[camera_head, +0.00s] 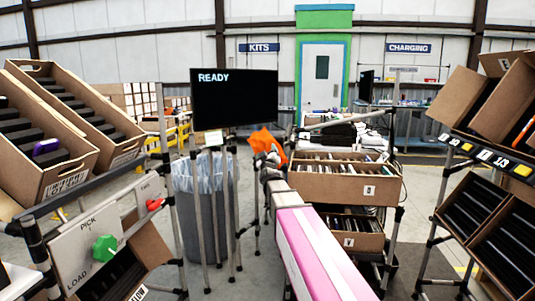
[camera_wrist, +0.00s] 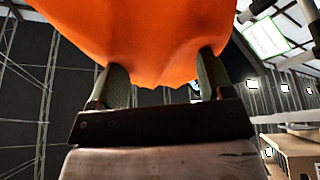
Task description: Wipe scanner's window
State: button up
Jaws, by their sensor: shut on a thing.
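An orange cloth (camera_head: 263,139) is held up at the end of my arm, in front of the room's middle. It fills the top of the wrist view (camera_wrist: 150,35), hanging in folds. My gripper (camera_wrist: 163,82) is shut on the cloth, with a finger on either side of its lower edge. In the head view my gripper (camera_head: 272,158) is small and partly hidden by the cloth and arm. I cannot make out the scanner or its window for certain. A small whitish item (camera_head: 214,138) sits at the lower edge of the black READY screen (camera_head: 233,97).
A grey bin (camera_head: 203,210) with a clear liner stands left of my arm. A rack with a carton of upright items (camera_head: 348,184) stands close on the right. Tilted cartons (camera_head: 60,165) fill the left; more (camera_head: 485,100) fill the right. Floor shows between the racks.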

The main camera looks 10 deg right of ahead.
aim_at(277, 146)
jog(key=shift+s, duration=0.1)
jog(key=shift+s+a, duration=0.25)
jog(key=shift+s, duration=0.45)
jog(key=shift+s+a, duration=0.2)
jog(key=shift+s, duration=0.45)
jog(key=shift+w, duration=0.15)
jog(key=shift+w+d, duration=0.35)
jog(key=shift+w, duration=0.65)
jog(key=shift+w+d, duration=0.3)
jog(key=shift+w, duration=0.7)
jog(key=shift+w+d, duration=0.35)
jog(key=shift+w, duration=0.65)
jog(key=shift+w+d, duration=0.2)
jog(key=shift+w, duration=0.35)
jog(key=shift+w+d, duration=0.15)
jog(key=shift+w, duration=0.35)
jog(key=d, duration=0.2)
jog(key=s+d, duration=0.1)
jog(key=shift+s+d, duration=0.15)
jog(key=shift+d, duration=0.2)
